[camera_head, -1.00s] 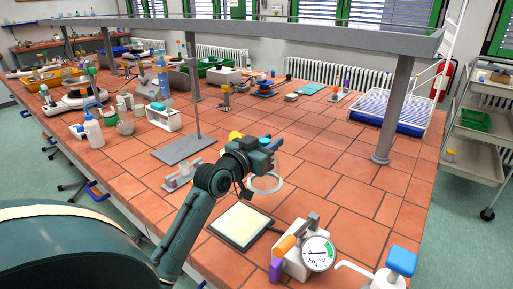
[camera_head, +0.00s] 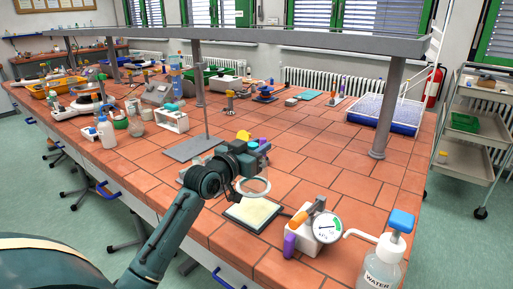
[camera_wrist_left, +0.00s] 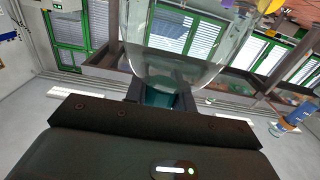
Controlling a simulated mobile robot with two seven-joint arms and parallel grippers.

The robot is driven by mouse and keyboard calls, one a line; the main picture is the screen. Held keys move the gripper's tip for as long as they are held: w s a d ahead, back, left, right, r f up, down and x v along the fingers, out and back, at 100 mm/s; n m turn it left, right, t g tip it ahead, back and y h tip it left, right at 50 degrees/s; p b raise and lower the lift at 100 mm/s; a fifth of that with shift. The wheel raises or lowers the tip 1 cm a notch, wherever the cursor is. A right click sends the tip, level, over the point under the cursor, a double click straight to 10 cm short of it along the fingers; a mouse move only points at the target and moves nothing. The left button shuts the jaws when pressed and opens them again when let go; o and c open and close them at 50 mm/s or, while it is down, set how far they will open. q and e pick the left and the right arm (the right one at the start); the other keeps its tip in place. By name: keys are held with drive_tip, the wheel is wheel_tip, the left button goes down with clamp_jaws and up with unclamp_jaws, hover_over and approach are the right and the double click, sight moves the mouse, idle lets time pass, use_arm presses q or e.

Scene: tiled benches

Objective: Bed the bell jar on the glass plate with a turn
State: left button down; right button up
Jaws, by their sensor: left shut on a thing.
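My left gripper (camera_head: 254,170) reaches in from the left and is shut on the clear bell jar (camera_head: 254,188). The jar's pale rim shows as a ring below the gripper, above the far part of the plate in the picture. The glass plate (camera_head: 252,214), cream with a dark border, lies flat on the bench. A gap seems to remain between rim and plate. In the left wrist view, the fingers (camera_wrist_left: 165,90) close around a teal part at the end of the transparent jar (camera_wrist_left: 178,45). My right gripper is out of view.
A pump with a pressure gauge (camera_head: 328,227) stands right of the plate. A water bottle (camera_head: 386,264) is at the near right. A stand with a grey base (camera_head: 193,148) is behind left.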

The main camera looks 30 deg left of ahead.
use_arm(q)
drive_tip(key=shift+r, duration=0.2)
drive_tip(key=shift+f, duration=0.6)
drive_tip(key=shift+f+b, duration=0.6)
drive_tip(key=shift+f, duration=0.05)
drive_tip(key=shift+f+b, duration=0.45)
drive_tip(key=shift+f, duration=0.25)
wheel_tip(320, 180, down, 2)
drive_tip(key=shift+b, duration=0.65)
drive_tip(key=shift+r, duration=0.1)
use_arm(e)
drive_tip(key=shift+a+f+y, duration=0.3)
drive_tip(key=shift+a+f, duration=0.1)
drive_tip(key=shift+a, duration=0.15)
use_arm(q)
drive_tip(key=shift+p, duration=0.4)
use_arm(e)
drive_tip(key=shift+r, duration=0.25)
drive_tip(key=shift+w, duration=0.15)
